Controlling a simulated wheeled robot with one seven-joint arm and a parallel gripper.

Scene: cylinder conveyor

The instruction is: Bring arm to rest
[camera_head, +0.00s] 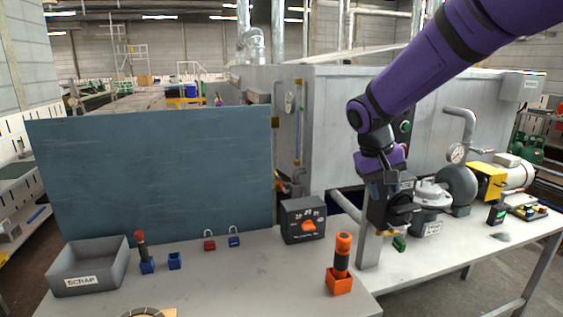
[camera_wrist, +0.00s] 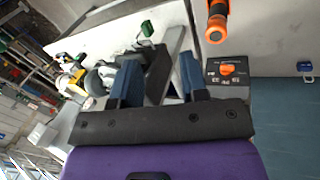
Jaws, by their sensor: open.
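My purple arm reaches in from the upper right in the head view and bends down. My gripper (camera_head: 388,212) hangs at its end over the gap between the front table and the right bench, beside a grey post (camera_head: 368,252). In the wrist view, the two blue-grey fingers of my gripper (camera_wrist: 160,78) stand apart. A dark block and the grey post show between and beyond them. I see nothing clamped between the fingers, though the block partly overlaps them in the picture.
The front table (camera_head: 225,285) holds a grey SCRAP bin (camera_head: 90,270), a black timer box (camera_head: 303,220), an orange-black cylinder in an orange holder (camera_head: 340,282), blue holders and padlocks. A dark blue panel (camera_head: 150,180) rises behind.

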